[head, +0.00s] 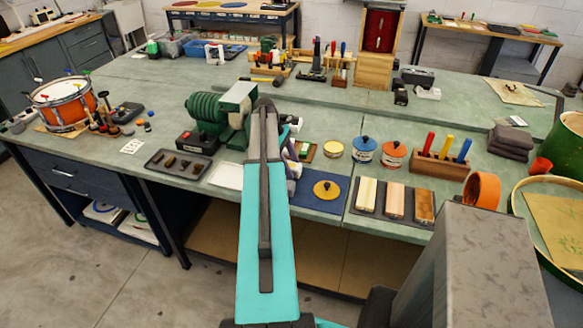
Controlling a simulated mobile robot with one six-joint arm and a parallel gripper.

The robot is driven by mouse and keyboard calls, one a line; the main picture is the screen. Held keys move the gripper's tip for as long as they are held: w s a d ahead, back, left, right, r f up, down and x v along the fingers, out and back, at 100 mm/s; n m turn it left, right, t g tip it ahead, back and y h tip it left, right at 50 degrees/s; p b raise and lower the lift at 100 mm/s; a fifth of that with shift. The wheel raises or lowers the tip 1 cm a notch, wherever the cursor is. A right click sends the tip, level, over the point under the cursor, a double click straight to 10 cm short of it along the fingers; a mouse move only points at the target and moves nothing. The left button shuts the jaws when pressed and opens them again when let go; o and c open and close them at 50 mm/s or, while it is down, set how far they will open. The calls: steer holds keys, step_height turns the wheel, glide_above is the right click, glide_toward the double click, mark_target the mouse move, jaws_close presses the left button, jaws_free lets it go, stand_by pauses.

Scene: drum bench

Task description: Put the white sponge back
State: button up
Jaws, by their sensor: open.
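I cannot clearly pick out the white sponge. A small white block (428,93) lies on the raised back part of the bench, right of centre, but it is too small to tell what it is. An empty-looking white tray (227,175) lies at the bench's front edge, left of my arm. My teal arm reaches forward over the front edge. My gripper (291,184) is mostly hidden behind the arm, low over the bench by the dark blue mat. It is open; nothing shows held, though its fingertips are not clear.
A dark tray with small parts (181,164) and a green machine (222,115) stand left. The blue mat (322,193) bears a yellow disc. Right are round tins (364,149), wood blocks (395,199), a rack of coloured handles (440,164) and an orange ring (482,190).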

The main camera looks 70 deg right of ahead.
steer(key=b+v, duration=0.3)
steer(key=v, duration=0.8)
steer(key=shift+r, duration=0.2)
stand_by(0.6)
